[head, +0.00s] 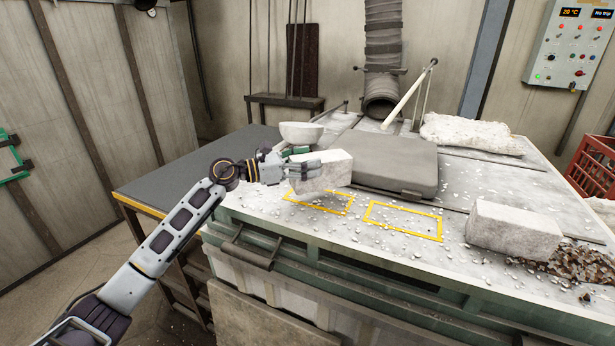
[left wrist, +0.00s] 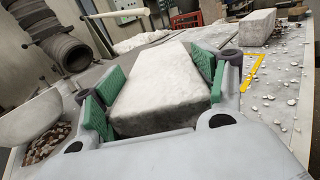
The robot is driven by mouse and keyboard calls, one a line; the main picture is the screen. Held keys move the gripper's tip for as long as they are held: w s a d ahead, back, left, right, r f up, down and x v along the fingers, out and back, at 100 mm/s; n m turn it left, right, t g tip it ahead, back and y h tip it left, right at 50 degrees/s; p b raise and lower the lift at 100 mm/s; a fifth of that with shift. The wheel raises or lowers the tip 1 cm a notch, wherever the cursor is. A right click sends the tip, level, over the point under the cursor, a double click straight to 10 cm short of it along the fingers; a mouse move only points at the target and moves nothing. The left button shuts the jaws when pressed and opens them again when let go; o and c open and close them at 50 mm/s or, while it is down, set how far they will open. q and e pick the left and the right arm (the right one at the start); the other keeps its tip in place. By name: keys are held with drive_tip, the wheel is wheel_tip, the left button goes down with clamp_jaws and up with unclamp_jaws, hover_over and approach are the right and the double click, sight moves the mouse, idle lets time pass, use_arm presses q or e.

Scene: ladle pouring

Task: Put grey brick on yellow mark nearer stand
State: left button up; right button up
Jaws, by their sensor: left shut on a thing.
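My left gripper (head: 290,170) is shut on a grey brick (head: 326,168) and holds it over the left yellow mark (head: 318,207), seemingly just above the table. In the left wrist view the brick (left wrist: 165,90) sits between the green finger pads of the gripper (left wrist: 160,100). The right yellow mark (head: 403,231) is an empty outline. A second grey brick (head: 512,230) lies on the table to the right; it also shows in the left wrist view (left wrist: 257,28). I cannot clearly make out the stand. My right gripper is not in view.
A white bowl (head: 301,132) is behind the held brick. A closed grey case (head: 388,162) lies close behind the marks. A white sack (head: 470,134) lies farther back. Rubble (head: 570,262) is at the right, and small white chips litter the table (head: 350,235).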

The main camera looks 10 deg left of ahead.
use_arm(q)
drive_tip(key=shift+f, duration=0.3)
drive_tip(key=shift+f, duration=0.1)
drive_tip(key=shift+f, duration=1.8)
drive_tip(key=o, duration=1.8)
drive_tip(key=shift+f, duration=0.15)
